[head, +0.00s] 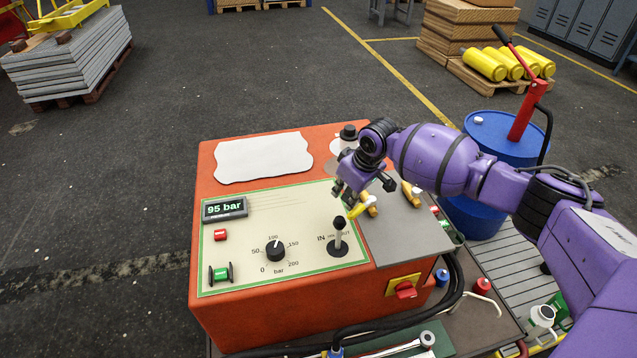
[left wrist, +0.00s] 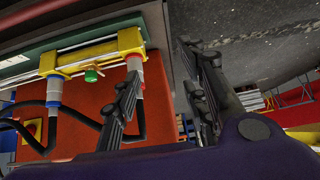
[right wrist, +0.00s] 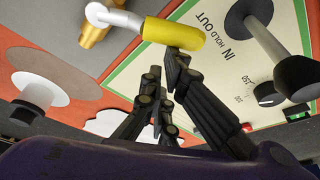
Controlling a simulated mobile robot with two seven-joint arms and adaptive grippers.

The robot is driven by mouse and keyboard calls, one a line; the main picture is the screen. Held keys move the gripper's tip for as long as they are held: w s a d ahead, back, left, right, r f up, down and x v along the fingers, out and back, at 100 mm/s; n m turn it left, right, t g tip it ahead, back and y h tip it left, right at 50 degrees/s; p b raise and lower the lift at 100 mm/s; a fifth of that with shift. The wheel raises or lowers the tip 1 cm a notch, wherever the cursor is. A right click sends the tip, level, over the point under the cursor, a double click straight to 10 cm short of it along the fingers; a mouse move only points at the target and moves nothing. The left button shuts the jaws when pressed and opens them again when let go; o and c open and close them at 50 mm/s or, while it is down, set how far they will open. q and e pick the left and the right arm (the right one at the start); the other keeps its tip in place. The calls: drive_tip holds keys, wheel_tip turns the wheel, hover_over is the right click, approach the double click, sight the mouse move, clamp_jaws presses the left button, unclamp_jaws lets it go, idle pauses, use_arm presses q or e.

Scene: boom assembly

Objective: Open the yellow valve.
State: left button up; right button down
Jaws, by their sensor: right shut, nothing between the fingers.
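The yellow valve handle (head: 359,209) is a short yellow-sleeved lever on top of the orange machine, right of the printed panel. In the right wrist view its yellow sleeve (right wrist: 172,34) runs from a pale metal end. My right gripper (head: 349,194) is at the handle and partly covers it. In the right wrist view my right gripper (right wrist: 166,80) is shut and empty, with a fingertip beside the sleeve's lower edge; I cannot tell whether they touch. My left gripper (left wrist: 160,64) is open and empty in the left wrist view, and is outside the head view.
The black-knobbed lever (head: 338,232) stands close to the handle, beside IN/HOLD/OUT labels. The display (head: 224,208) reads 95 bar. A blue drum (head: 490,150) with a red pump stands behind my right arm.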

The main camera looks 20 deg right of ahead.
sight(356, 215)
drive_tip(key=s+n, duration=0.2)
drive_tip(key=shift+d+f+n+y, duration=0.2)
drive_tip(key=shift+n+y, duration=0.2)
drive_tip(key=shift+s+d+n+g, duration=0.1)
drive_tip(key=shift+s+n+g, duration=0.2)
drive_tip(key=shift+n, duration=0.2)
drive_tip(key=s+n, duration=0.1)
drive_tip(key=d+n+g, duration=0.1)
drive_tip(key=n, duration=0.1)
drive_tip(key=s+n, duration=0.1)
drive_tip(key=shift+s+d+y+b, duration=0.25)
drive_tip(key=shift+s+y+b, duration=0.05)
drive_tip(key=shift+s+y, duration=0.1)
drive_tip(key=shift+s+d+r+n+g, duration=0.1)
drive_tip(key=shift+s+d+n+g, duration=0.15)
drive_tip(key=shift+n, duration=0.35)
drive_tip(key=shift+s+d+n+g, duration=0.15)
drive_tip(key=shift+d+n+g, duration=0.1)
drive_tip(key=shift+n, duration=0.35)
use_arm(q)
drive_tip(key=shift+w+d, duration=0.1)
drive_tip(key=shift+w, duration=0.45)
use_arm(e)
drive_tip(key=shift+s+d, duration=0.3)
drive_tip(key=shift+d, duration=0.1)
use_arm(q)
drive_tip(key=shift+s+f, duration=0.1)
drive_tip(key=shift+s, duration=0.05)
